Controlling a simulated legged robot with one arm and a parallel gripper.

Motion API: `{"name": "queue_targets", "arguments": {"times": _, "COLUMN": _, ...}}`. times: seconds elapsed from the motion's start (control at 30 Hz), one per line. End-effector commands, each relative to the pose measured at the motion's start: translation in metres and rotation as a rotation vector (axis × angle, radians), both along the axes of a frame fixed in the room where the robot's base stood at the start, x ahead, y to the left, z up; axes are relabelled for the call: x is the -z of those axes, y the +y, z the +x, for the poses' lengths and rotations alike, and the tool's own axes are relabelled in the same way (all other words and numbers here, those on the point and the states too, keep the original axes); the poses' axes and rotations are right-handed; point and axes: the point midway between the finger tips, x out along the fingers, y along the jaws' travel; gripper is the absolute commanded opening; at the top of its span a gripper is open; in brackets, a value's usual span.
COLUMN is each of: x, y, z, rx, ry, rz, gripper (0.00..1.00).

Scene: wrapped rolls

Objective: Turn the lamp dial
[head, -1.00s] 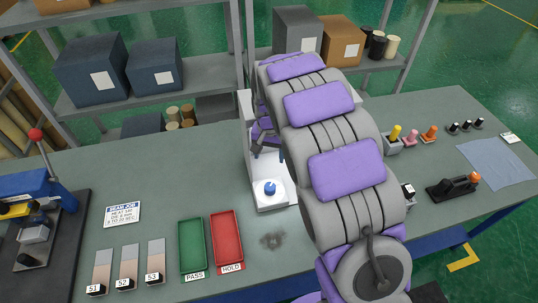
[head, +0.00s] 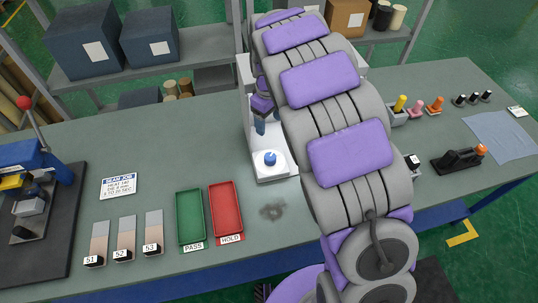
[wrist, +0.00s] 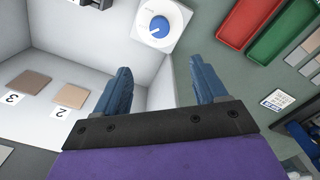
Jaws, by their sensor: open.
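The lamp dial is a blue knob (head: 270,158) on the white base plate of a white booth (head: 275,173) in the middle of the bench. In the wrist view the dial (wrist: 160,27) sits on a white round-faced mount, beyond the fingertips and centred roughly between them. My gripper (wrist: 160,80) is open and empty, its two blue fingers apart and not touching the dial. In the head view my gripper (head: 262,125) is partly hidden by my arm, just above and behind the dial.
Green PASS (head: 191,217) and red HOLD (head: 226,210) trays lie left of the booth. Tiles marked 2 and 3 (wrist: 70,95) lie inside the white booth. A heat sealer press (head: 35,200) stands far left. Small tools and a blue cloth (head: 500,135) lie at right.

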Motion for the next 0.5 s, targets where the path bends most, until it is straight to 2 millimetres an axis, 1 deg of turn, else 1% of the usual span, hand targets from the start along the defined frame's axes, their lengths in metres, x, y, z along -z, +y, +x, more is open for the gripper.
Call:
{"name": "queue_targets", "arguments": {"times": 0.17, "x": 0.013, "y": 0.0, "z": 0.0, "rx": -0.01, "ry": 0.003, "rz": 0.0, "gripper": 0.71}}
{"name": "queue_targets", "arguments": {"times": 0.27, "x": 0.028, "y": 0.0, "z": -0.001, "rx": -0.009, "ry": 0.004, "rz": 0.0, "gripper": 0.71}}
{"name": "queue_targets", "arguments": {"times": 0.5, "x": 0.078, "y": -0.001, "z": -0.001, "rx": -0.007, "ry": 0.006, "rz": -0.002, "gripper": 0.71}}
